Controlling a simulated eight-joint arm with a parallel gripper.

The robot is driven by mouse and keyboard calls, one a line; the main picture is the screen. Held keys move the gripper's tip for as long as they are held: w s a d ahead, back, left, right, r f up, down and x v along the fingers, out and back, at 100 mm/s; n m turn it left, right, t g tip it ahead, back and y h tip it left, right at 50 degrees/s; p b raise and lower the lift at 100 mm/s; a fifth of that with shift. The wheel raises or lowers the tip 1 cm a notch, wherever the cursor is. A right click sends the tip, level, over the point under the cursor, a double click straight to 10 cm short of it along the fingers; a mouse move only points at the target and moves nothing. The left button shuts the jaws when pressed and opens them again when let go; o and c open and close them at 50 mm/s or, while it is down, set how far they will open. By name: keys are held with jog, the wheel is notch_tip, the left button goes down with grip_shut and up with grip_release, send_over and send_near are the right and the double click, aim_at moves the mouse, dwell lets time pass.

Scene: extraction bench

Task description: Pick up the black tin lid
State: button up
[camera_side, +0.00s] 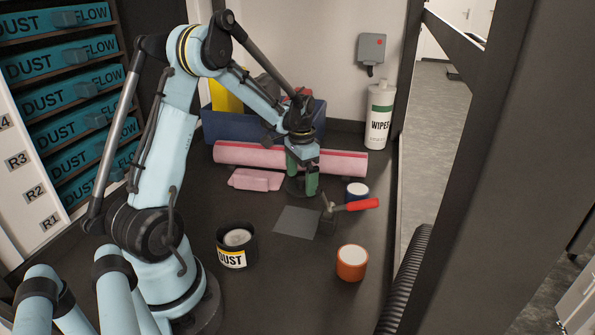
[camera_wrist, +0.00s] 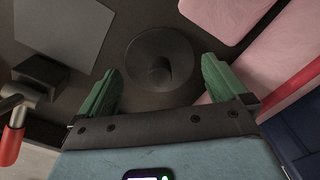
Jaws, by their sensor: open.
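The black tin lid (camera_wrist: 160,47) lies on the dark bench top in the wrist view, a dark round disc with a knob in its middle. In the side view the lid (camera_side: 293,188) is partly hidden by my fingers. My gripper (camera_side: 301,177) points down over the lid with its green fingers apart and nothing held. In the wrist view my gripper (camera_wrist: 160,70) has one finger on each side of the knob; I cannot tell how high the fingertips are above the lid. A black tin labelled DUST (camera_side: 232,259) stands open at the front.
Pink cloths (camera_side: 256,180) and a pink roll (camera_side: 237,154) lie behind and left of the lid. A blue-rimmed jar (camera_side: 357,193) and a red-handled clamp (camera_side: 356,206) stand to its right. A grey square (camera_side: 297,222) lies flat in front. An orange jar (camera_side: 351,266) stands nearer.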

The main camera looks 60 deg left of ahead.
jog(key=shift+f, duration=0.55)
jog(key=c, duration=0.7)
jog(key=shift+r, duration=0.15)
jog(key=shift+c, duration=0.3)
